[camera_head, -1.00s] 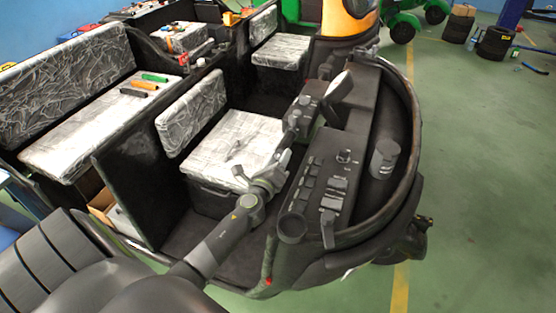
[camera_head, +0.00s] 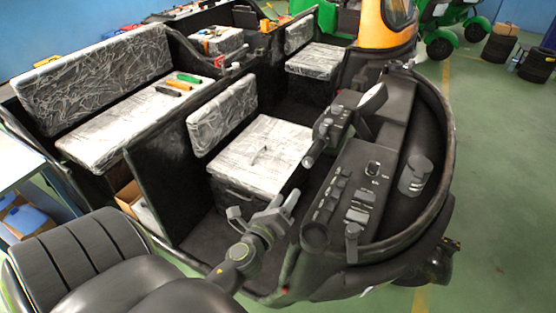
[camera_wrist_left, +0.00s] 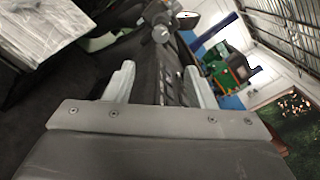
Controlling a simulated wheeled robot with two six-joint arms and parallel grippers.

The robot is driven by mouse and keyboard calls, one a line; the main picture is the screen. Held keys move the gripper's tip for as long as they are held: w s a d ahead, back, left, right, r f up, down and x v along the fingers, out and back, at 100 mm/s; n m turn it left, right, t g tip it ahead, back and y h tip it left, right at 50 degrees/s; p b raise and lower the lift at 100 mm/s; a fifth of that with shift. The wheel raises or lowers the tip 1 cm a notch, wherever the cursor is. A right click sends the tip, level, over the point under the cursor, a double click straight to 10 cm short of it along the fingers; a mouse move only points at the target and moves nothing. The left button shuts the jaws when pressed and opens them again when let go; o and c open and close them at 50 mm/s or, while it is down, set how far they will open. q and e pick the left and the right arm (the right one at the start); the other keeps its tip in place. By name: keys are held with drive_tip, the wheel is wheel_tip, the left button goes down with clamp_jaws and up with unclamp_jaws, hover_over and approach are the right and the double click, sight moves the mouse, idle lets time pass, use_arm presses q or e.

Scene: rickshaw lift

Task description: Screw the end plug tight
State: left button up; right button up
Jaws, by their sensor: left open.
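The dark handlebar grip (camera_head: 317,146) points down from the handlebar controls, and its end faces my left gripper. I cannot make out an end plug as a separate part there. My left gripper (camera_head: 287,202) is open and empty, below and left of the grip end, with a clear gap between them. In the left wrist view, the two pale fingers of the left gripper (camera_wrist_left: 160,85) stand apart. A grey round knob-like end (camera_wrist_left: 160,34) shows beyond them, near the top middle. My right gripper is not in view.
A wrapped front seat (camera_head: 262,148) lies left of the handlebar. The black dashboard (camera_head: 365,180) with switches and a curved rim lies to the right. Orange and green tools (camera_head: 180,85) lie on the rear bench. Green floor (camera_head: 500,200) is open at right.

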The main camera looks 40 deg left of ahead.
use_arm(q)
drive_tip(key=v, duration=0.3)
drive_tip(key=shift+s+b, duration=0.25)
drive_tip(key=shift+b, duration=0.05)
idle(0.3)
drive_tip(key=s+f+n+g+b, duration=0.2)
drive_tip(key=f+n, duration=0.2)
drive_tip(key=f, duration=0.7)
drive_tip(key=s+a+f+n+g+h+b, duration=0.1)
drive_tip(key=s+f+n+g, duration=0.2)
drive_tip(key=f, duration=0.8)
drive_tip(key=s+f+n+g+b, duration=0.2)
drive_tip(key=f+n, duration=0.2)
drive_tip(key=f, duration=0.7)
drive_tip(key=s+d+f+n+g+h+b, duration=0.1)
drive_tip(key=s+d+f+n+g+b, duration=0.1)
drive_tip(key=s+f+n+g, duration=0.2)
drive_tip(key=s+d+f+n+g+h+b, duration=0.1)
drive_tip(key=s+f+n+g, duration=0.4)
drive_tip(key=s+f, duration=1.5)
drive_tip(key=s+n+b, duration=0.1)
drive_tip(key=s+n, duration=0.2)
drive_tip(key=n, duration=0.1)
drive_tip(key=shift+d+f+n, duration=0.25)
drive_tip(key=shift+d+n, duration=0.15)
drive_tip(key=shift+s, duration=0.15)
